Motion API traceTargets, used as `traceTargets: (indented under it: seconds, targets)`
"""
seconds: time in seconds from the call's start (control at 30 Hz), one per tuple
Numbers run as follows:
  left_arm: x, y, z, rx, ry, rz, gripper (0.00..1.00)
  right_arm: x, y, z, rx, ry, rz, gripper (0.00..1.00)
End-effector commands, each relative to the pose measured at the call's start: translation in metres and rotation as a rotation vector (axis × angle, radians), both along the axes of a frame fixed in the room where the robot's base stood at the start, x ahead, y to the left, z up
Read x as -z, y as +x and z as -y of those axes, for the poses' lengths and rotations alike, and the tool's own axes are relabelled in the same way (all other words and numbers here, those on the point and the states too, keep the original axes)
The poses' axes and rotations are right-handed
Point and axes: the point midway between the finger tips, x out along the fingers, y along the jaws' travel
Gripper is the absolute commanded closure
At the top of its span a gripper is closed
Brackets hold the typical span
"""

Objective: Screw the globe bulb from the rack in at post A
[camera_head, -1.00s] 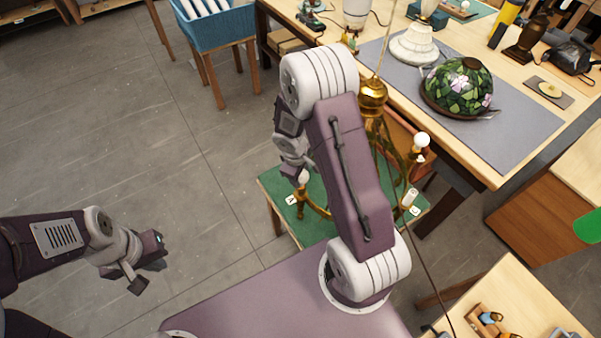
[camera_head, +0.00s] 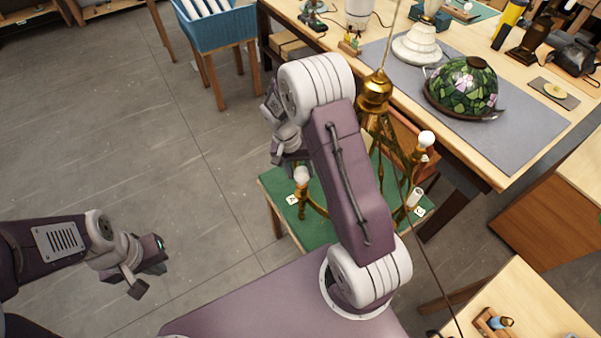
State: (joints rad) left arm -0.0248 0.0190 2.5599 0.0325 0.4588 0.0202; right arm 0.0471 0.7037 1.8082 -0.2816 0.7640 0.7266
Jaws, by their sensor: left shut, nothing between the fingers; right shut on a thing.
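A white globe bulb (camera_head: 302,175) sits upright at the top of a brass arm of the chandelier (camera_head: 375,95), at the left post beside a small white letter tag (camera_head: 292,199), which seems to read A. My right gripper (camera_head: 297,166) is beside and just above this bulb, partly hidden by its own wrist. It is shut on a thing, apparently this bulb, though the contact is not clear. My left gripper (camera_head: 148,268) is shut and empty over the floor at the left. Another round white bulb (camera_head: 426,139) is on the far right arm.
The chandelier stands on a green-topped table (camera_head: 270,184). A white sleeve (camera_head: 414,198) stands on its near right arm. A workbench (camera_head: 560,110) holds a stained-glass shade (camera_head: 465,88). A small wooden holder (camera_head: 486,325) is at the bottom right.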

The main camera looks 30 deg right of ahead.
Motion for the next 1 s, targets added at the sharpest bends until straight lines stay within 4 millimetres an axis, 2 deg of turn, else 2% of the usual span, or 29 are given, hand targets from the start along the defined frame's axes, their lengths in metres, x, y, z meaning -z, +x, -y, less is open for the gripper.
traceTargets:
  seconds: [0.03, 0.13, 0.4, 0.47, 0.5, 0.57, 0.7, 0.9, 0.93, 1.0]
  targets:
    - [-0.0010, 0.0000, 0.0000, 0.000, 0.000, 0.000, 1.00, -0.0013, 0.0037, 0.0018, 0.098, -0.001, 0.009, 1.00]
    - [-0.0019, 0.0000, 0.0000, 0.000, 0.000, 0.000, 1.00, -0.0017, 0.0034, 0.0019, 0.230, -0.002, 0.008, 1.00]
    - [-0.0021, 0.0000, 0.0000, 0.000, 0.000, 0.000, 1.00, -0.0017, 0.0036, 0.0021, 0.263, -0.003, 0.009, 1.00]
    - [-0.0038, 0.0000, 0.0000, 0.000, 0.000, 0.000, 1.00, -0.0019, 0.0046, 0.0028, 0.366, -0.002, 0.011, 1.00]
    - [-0.0061, 0.0000, 0.0000, 0.000, 0.000, 0.000, 1.00, -0.0025, 0.0048, 0.0037, 0.477, -0.001, 0.010, 1.00]
    - [-0.0050, 0.0000, 0.0000, 0.000, 0.000, 0.000, 1.00, -0.0018, 0.0045, 0.0030, 0.484, -0.001, 0.011, 1.00]
    - [-0.0104, 0.0000, 0.0000, 0.000, 0.000, 0.000, 1.00, -0.0022, 0.0047, 0.0044, 0.715, -0.001, 0.010, 1.00]
    - [-0.0092, -0.0001, 0.0000, 0.000, 0.000, 0.000, 1.00, -0.0008, 0.0049, 0.0041, 0.755, -0.002, 0.011, 1.00]
    - [-0.0093, 0.0000, 0.0000, 0.000, 0.000, 0.000, 1.00, -0.0008, 0.0048, 0.0040, 0.755, -0.002, 0.011, 0.47]
    - [-0.0092, -0.0001, 0.0000, 0.000, 0.000, 0.000, 1.00, -0.0007, 0.0046, 0.0038, 0.754, -0.001, 0.010, 0.27]
